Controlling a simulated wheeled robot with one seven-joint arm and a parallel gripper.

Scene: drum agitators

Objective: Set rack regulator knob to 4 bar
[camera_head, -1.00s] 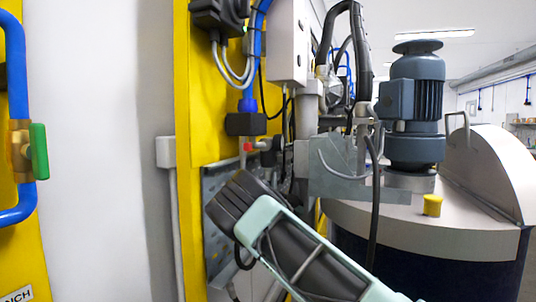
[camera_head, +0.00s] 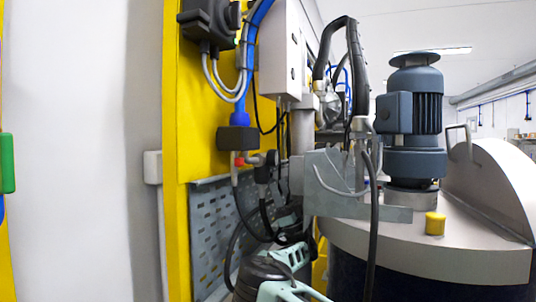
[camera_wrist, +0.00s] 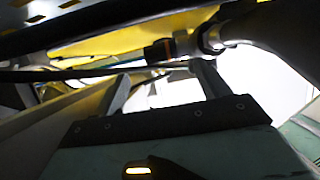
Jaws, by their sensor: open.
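On the yellow rack (camera_head: 205,120), a small black regulator-like fitting (camera_head: 262,172) hangs below a black block (camera_head: 238,139), beside a red-tipped valve (camera_head: 239,161). I cannot make out a knob scale or pressure reading. My arm shows low in the head view, below this fitting; its fingertips cannot be made out there. In the wrist view my gripper (camera_wrist: 160,80) is open, with its two fingers apart and nothing held between them. A dark fitting with an orange band (camera_wrist: 160,50) lies beyond the fingers; I cannot tell whether it is the regulator.
A grey perforated panel (camera_head: 208,235) and black hoses lie close around my arm. A grey bracket (camera_head: 355,205) and a drum with a motor (camera_head: 414,110) stand to the right. A white wall (camera_head: 85,150) is at the left.

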